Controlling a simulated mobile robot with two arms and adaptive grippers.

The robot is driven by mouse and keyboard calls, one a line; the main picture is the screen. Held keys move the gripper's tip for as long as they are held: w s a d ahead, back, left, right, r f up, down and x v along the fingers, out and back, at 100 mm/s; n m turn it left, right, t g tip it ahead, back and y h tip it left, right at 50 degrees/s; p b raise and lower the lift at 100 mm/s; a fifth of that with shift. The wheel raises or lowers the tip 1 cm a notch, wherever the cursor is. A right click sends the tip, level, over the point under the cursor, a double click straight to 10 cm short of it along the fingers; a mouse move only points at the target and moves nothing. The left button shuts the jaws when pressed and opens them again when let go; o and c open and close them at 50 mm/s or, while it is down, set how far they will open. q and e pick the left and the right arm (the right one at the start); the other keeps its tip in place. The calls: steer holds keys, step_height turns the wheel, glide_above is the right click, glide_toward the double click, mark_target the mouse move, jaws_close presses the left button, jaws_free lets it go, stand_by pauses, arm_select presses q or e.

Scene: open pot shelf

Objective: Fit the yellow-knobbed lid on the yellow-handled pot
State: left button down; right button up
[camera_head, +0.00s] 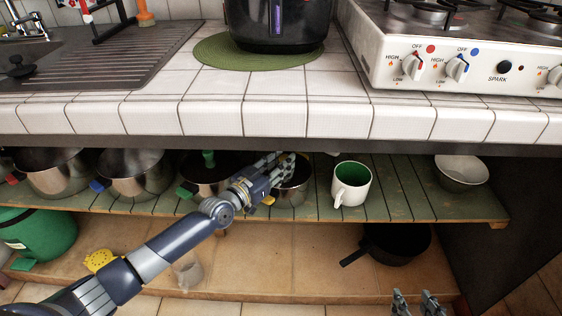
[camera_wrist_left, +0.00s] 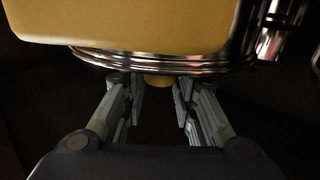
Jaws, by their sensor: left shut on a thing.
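The yellow-handled pot (camera_head: 292,193) is a steel pot on the green slatted shelf, partly covered by my left gripper (camera_head: 283,165). Its yellow handle (camera_head: 268,200) points to the front left and looms large in the left wrist view (camera_wrist_left: 140,25). My left gripper also shows in the left wrist view (camera_wrist_left: 158,88), its fingers shut on the yellow knob (camera_wrist_left: 158,82) of the lid. A shiny rim (camera_wrist_left: 165,63) lies beside the knob; whether the lid is seated on the pot cannot be told. My right gripper (camera_head: 416,300) is low at the right, fingers apart, empty.
A pot with a green knob (camera_head: 208,157) stands left of the yellow-handled pot, then blue-handled (camera_head: 135,175) and red-handled (camera_head: 50,175) pots. A white mug (camera_head: 351,186) stands close on the right, a bowl (camera_head: 461,173) farther right. The counter edge (camera_head: 250,120) hangs above.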

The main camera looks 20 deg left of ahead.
arm_select(q)
steer(key=shift+f, duration=0.1)
stand_by(0.7)
steer(key=c, duration=1.2)
jaws_free()
steer(key=shift+s, duration=0.1)
steer(key=v, duration=1.2)
